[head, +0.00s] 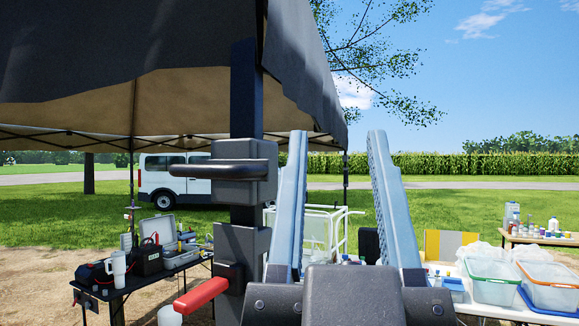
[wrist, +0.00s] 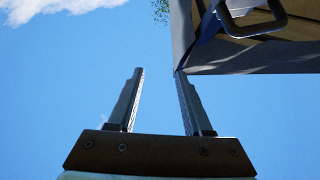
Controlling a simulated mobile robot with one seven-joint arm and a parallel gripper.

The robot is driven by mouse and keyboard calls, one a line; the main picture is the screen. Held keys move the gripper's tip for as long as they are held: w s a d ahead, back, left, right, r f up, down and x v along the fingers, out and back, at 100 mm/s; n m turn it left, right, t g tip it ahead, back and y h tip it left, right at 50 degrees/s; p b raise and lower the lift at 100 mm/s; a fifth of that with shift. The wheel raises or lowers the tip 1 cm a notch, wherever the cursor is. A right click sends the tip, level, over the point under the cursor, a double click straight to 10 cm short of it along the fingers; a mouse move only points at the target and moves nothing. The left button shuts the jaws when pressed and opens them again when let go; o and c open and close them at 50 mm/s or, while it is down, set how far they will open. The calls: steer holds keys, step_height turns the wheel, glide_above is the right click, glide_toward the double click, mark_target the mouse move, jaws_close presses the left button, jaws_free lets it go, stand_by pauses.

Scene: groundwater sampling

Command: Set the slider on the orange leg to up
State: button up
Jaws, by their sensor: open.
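A dark canopy leg (head: 246,95) stands upright left of centre in the head view. It carries a dark slider block (head: 241,188) with a rounded horizontal handle (head: 215,170) pointing left. Lower on the leg is another dark block with a red lever (head: 202,296). I see no clearly orange leg. My gripper (head: 334,140) is open and empty, pointing up, to the right of the leg, with its left finger near the slider block. In the wrist view my gripper (wrist: 160,74) is open against sky. A dark loop-shaped handle (wrist: 281,22) shows there at upper right.
The canopy roof (head: 120,60) hangs overhead at left; its edge also shows in the wrist view (wrist: 250,66). A black table (head: 150,284) with equipment stands lower left. Bins (head: 493,292) stand lower right. A white van (head: 165,180) is behind. Open sky lies above my gripper.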

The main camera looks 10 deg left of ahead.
mark_target(204, 175)
steer(key=shift+c, duration=0.2)
steer(key=w+a+g+y+p, duration=0.1)
steer(key=w+a+g+y, duration=0.2)
steer(key=a+g+y, duration=0.1)
steer(key=w+a+m+g+y+p, duration=0.1)
steer(key=w+a+g+y, duration=0.1)
steer(key=a+g+y, duration=0.2)
steer(key=w+a+g+y+p, duration=0.1)
steer(key=w+a+g+y, duration=0.2)
steer(key=g+y, duration=0.3)
steer(key=shift+w+a+f+g+y+p, duration=0.15)
steer(key=shift+a+g+y+p, duration=0.05)
steer(key=shift+a+y, duration=0.3)
steer(key=shift+w+a+f+g+y+p, duration=0.15)
steer(key=shift+a+g+y, duration=0.05)
steer(key=shift+a+y, duration=0.25)
steer(key=shift+w+a, duration=0.25)
steer(key=shift+c, duration=0.2)
jaws_close()
